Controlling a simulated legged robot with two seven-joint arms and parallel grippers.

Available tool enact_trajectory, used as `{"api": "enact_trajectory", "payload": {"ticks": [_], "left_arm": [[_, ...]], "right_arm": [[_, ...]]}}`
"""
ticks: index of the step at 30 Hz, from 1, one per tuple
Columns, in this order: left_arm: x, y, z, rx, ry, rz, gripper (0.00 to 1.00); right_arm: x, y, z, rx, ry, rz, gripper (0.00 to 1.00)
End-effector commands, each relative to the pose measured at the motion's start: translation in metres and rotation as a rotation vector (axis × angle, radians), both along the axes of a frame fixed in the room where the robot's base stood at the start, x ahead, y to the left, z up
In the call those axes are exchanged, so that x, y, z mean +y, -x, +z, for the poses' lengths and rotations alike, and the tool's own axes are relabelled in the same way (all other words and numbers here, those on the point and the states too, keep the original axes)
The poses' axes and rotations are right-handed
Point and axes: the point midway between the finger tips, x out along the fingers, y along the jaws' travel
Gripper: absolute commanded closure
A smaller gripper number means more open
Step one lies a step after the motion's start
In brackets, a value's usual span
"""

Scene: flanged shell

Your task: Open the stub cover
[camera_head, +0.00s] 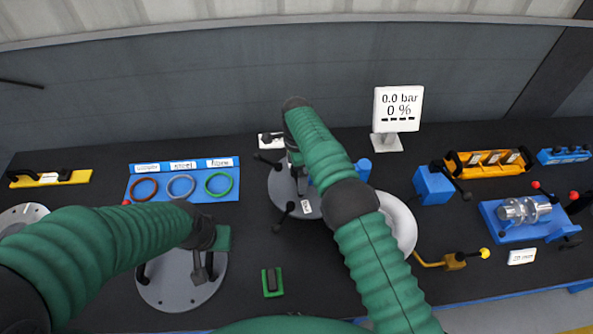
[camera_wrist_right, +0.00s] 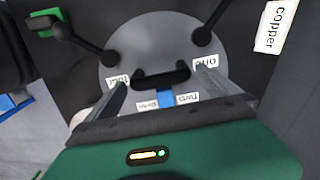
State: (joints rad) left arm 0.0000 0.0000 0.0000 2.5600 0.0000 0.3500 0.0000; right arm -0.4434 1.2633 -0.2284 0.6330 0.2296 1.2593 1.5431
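The stub cover appears to be a grey round plate (camera_head: 277,188) at the middle of the bench, partly hidden by my right arm. In the right wrist view the plate (camera_wrist_right: 180,37) carries a black bar handle (camera_wrist_right: 162,79), small number labels and black lever clamps, one (camera_wrist_right: 82,40) at the upper left and one (camera_wrist_right: 213,25) at the upper right. My right gripper (camera_wrist_right: 163,75) is over the plate, its grey fingers apart on either side of the handle; contact cannot be told. My left gripper (camera_head: 205,262) is over another grey plate (camera_head: 170,290) at the left; its fingers are unclear.
A blue tray (camera_head: 150,192) with three rings lies at the back left. A display (camera_head: 398,108) reads 0.0 bar and 0 %. A white ring (camera_head: 401,222) lies right of my right arm. A green block (camera_head: 272,281) lies in front. Blue fixtures (camera_head: 433,186) stand right.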

Motion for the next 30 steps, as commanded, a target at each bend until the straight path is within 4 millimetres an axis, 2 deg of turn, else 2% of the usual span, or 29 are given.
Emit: {"api": "enact_trajectory", "payload": {"ticks": [5, 8, 12, 14, 17, 18, 21, 25, 30], "left_arm": [[0.0, 0.0, -0.002, 0.0, 0.0, 0.0, 1.0], [0.0, 0.0, -0.006, 0.0, 0.0, 0.0, 1.0], [0.0, 0.0, -0.011, 0.0, 0.0, 0.0, 1.0], [0.0, 0.0, -0.006, 0.0, 0.0, 0.0, 1.0], [0.0, 0.0, 0.01, 0.0, 0.0, 0.0, 1.0], [0.0, 0.0, 0.022, 0.0, 0.0, 0.0, 1.0], [0.0, 0.0, 0.045, -0.001, 0.0, 0.0, 1.0], [0.0, 0.0, 0.058, -0.001, 0.0, 0.0, 1.0], [0.0, 0.0, 0.061, 0.0, 0.0, 0.0, 1.0]], "right_arm": [[0.0, 0.0, 0.005, -0.001, 0.001, 0.0, 0.0], [0.0, -0.001, 0.021, -0.004, 0.0, -0.001, 0.0], [0.0, -0.002, 0.06, -0.005, -0.001, 0.0, 0.0], [0.001, -0.003, 0.081, -0.005, -0.002, 0.001, 0.0], [0.001, -0.003, 0.117, -0.003, -0.001, 0.0, 0.0], [0.001, -0.003, 0.132, -0.002, 0.0, 0.0, 0.0], [0.001, -0.003, 0.155, 0.002, 0.002, 0.0, 0.0], [0.001, -0.002, 0.167, 0.003, 0.002, 0.0, 0.0], [0.002, -0.003, 0.168, 0.003, 0.002, 0.0, 0.0]]}}
